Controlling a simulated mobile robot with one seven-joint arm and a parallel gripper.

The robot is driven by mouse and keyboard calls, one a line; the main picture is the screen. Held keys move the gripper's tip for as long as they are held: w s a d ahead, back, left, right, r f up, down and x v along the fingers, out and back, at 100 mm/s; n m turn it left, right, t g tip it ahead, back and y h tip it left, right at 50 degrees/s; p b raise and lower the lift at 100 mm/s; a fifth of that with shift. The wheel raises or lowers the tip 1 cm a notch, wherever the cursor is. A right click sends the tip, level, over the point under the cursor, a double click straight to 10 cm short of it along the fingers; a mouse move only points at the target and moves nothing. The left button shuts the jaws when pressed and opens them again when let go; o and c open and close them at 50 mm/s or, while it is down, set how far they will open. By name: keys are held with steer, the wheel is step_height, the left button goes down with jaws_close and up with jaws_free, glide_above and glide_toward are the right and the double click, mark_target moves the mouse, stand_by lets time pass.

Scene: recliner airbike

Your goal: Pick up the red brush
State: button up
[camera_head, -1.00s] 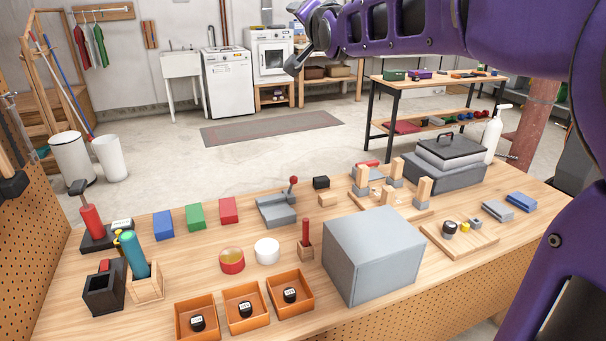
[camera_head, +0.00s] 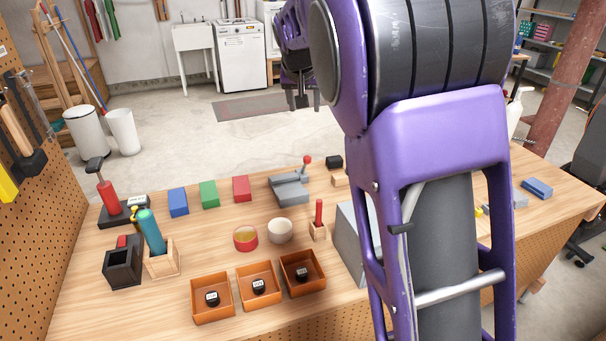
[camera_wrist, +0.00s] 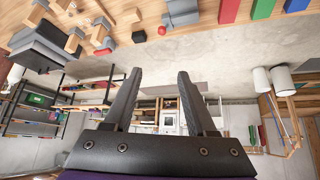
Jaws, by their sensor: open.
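I cannot tell for certain which thing is the red brush. A slim red handle (camera_head: 319,211) stands upright in a small wooden block (camera_head: 318,232) on the bench. A low red item (camera_wrist: 103,51) lies beside the wooden pegs in the wrist view; my arm hides that area in the head view. Another red piece (camera_head: 123,241) shows at the black holder. My gripper (camera_head: 303,104) is open and empty, above and beyond the bench's far edge. Its two spread fingers (camera_wrist: 158,76) show in the wrist view, with nothing between them.
A grey box (camera_head: 353,245) stands right of the red handle, partly behind my arm. Orange trays (camera_head: 212,315) line the front. A grey vise-like tool (camera_head: 289,190) and coloured blocks (camera_head: 209,195) stand behind. Bare wood lies in front of the blocks.

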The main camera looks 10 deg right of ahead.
steer(key=s+d+f+n+g+y, duration=0.1)
steer(key=s+d+f+g, duration=0.15)
steer(key=f, duration=0.35)
steer(key=s+d+f+n+g, duration=0.1)
steer(key=s+d+f+g, duration=0.1)
steer(key=f+g, duration=0.25)
glide_toward(319, 212)
step_height(319, 212, down, 6)
steer(key=w+d, duration=0.1)
steer(key=w, duration=0.1)
steer(key=shift+y, duration=0.3)
steer(key=f, duration=0.2)
steer(key=s+f, duration=0.1)
steer(key=f, duration=0.1)
steer(key=shift+s+a+b, duration=0.1)
steer(key=shift+a+b, duration=0.1)
steer(key=shift+b, duration=0.1)
steer(key=shift+f, duration=0.4)
jaws_close()
